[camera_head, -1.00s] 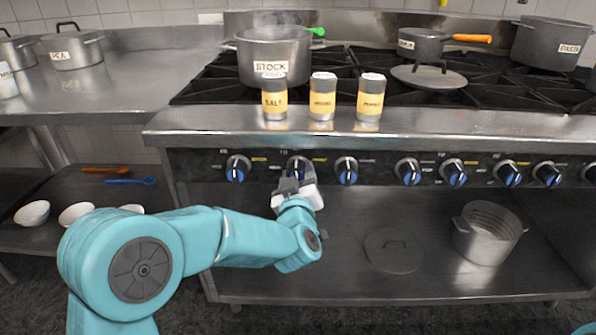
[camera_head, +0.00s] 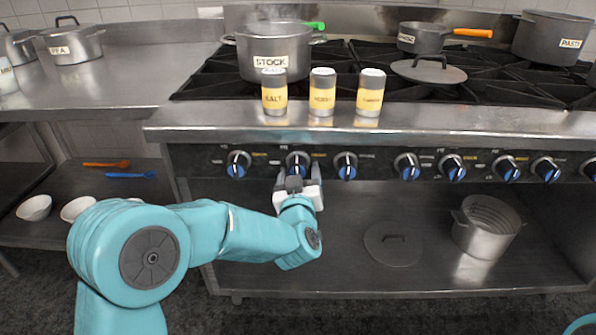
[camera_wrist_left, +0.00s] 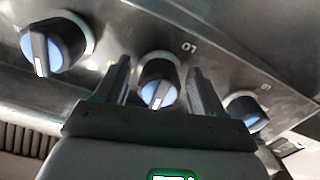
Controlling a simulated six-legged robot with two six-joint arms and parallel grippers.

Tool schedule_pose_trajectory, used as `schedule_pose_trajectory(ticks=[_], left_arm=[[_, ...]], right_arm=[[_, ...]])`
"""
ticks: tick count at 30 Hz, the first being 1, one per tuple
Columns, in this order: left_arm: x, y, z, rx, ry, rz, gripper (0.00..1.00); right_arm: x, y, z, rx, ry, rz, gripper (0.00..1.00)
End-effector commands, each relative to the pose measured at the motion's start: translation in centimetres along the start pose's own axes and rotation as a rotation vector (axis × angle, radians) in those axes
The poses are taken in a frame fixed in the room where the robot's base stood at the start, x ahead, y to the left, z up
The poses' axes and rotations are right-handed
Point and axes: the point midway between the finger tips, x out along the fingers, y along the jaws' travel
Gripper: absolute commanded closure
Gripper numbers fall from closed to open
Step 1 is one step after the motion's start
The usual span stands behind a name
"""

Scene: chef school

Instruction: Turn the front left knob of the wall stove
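The stove front carries a row of dark knobs with blue faces. The leftmost knob (camera_head: 238,164) stands free of my gripper. My left gripper (camera_head: 298,174) is at the second knob (camera_head: 297,162) from the left, reaching up from below. In the left wrist view, the open gripper (camera_wrist_left: 158,68) has one finger on each side of that knob (camera_wrist_left: 158,85), with gaps visible between. Its white pointer line runs nearly straight down there. Neighbouring knobs show to the left (camera_wrist_left: 52,46) and right (camera_wrist_left: 245,112). The small panel labels are unreadable. My right gripper is out of view.
Salt (camera_head: 274,93) and two other shakers (camera_head: 322,93) (camera_head: 370,93) stand on the stove's front ledge above the knobs. A stock pot (camera_head: 273,52) sits behind them. The shelf below holds a lid (camera_head: 394,245) and a pot (camera_head: 487,226).

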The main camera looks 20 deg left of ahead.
Motion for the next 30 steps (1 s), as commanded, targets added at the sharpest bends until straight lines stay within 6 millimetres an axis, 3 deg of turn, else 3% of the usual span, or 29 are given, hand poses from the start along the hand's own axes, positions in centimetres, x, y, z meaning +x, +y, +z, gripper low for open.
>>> schedule_pose_trajectory(ticks=[8,13,24,30], left_arm=[[0.1,-0.1,-0.5,-0.005,0.011,-0.004,0.26],[-1.3,0.0,-0.6,-0.006,0.011,-0.002,0.26],[-10.6,0.1,-0.5,-0.004,0.010,0.002,0.26],[-14.6,0.1,-0.3,-0.003,0.009,0.001,0.26]], right_arm=[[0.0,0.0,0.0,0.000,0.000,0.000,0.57],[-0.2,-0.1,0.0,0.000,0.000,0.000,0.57],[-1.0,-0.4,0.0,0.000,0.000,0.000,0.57],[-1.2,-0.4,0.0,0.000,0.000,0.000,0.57]])
